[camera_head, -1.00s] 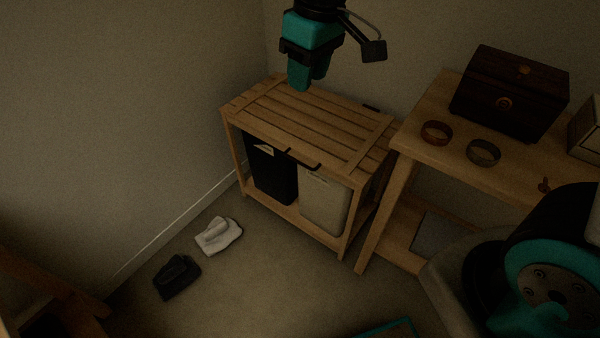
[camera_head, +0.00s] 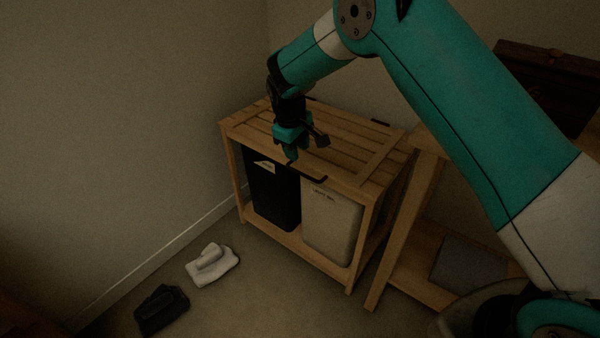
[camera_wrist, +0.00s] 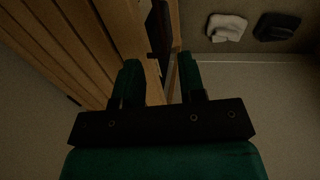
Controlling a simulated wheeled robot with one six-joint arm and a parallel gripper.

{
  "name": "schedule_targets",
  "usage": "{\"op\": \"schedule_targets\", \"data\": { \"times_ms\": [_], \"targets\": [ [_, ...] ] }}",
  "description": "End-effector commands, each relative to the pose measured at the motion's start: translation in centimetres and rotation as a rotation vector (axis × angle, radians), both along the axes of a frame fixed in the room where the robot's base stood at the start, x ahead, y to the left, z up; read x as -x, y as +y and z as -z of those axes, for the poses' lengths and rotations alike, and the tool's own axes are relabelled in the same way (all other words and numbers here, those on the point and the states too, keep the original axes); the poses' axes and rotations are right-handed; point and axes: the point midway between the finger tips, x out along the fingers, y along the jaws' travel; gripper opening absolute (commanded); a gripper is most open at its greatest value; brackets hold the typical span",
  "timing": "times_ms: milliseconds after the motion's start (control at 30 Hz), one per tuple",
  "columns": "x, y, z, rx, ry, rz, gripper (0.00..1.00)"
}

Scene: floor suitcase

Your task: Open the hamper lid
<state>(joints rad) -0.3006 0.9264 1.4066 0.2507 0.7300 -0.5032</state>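The wooden hamper has a slatted lid (camera_head: 340,135), which lies flat and closed on its frame. A dark bar handle (camera_head: 312,177) runs along the lid's front edge. My gripper (camera_head: 291,156) is at this front edge, by the handle's left end, pointing down. In the wrist view, the fingers of my gripper (camera_wrist: 160,82) are apart, with the lid's wooden front edge (camera_wrist: 133,35) between them. No clear grip on the handle or lid shows. The handle's left part is hidden by the gripper in the head view.
A black bin (camera_head: 273,190) and a pale bin (camera_head: 331,222) stand inside the hamper. A wooden table (camera_head: 412,250) stands close on the right, with a dark chest (camera_head: 545,85) on it. White cloth (camera_head: 212,265) and black cloth (camera_head: 162,308) lie on the floor, left. A wall is behind.

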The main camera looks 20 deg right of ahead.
Motion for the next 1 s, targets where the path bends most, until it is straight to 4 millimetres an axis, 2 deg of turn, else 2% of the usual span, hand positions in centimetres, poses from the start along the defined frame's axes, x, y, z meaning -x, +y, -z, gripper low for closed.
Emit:
{"op": "schedule_targets", "data": {
  "times_ms": [33, 100, 333, 533, 833, 1000],
  "targets": [
    [-0.1, -0.2, 1.5, 0.001, 0.003, 0.001, 0.37],
    [-0.3, -0.5, 3.0, 0.001, 0.003, 0.002, 0.37],
    [-0.8, -1.2, 6.9, 0.0, 0.001, 0.001, 0.37],
    [-1.0, -1.4, 8.3, 0.0, 0.0, 0.001, 0.37],
    [-1.0, -1.4, 8.4, -0.001, -0.001, 0.001, 0.37],
    [-1.0, -1.4, 8.4, -0.001, -0.001, 0.0, 0.0]
  ]
}}
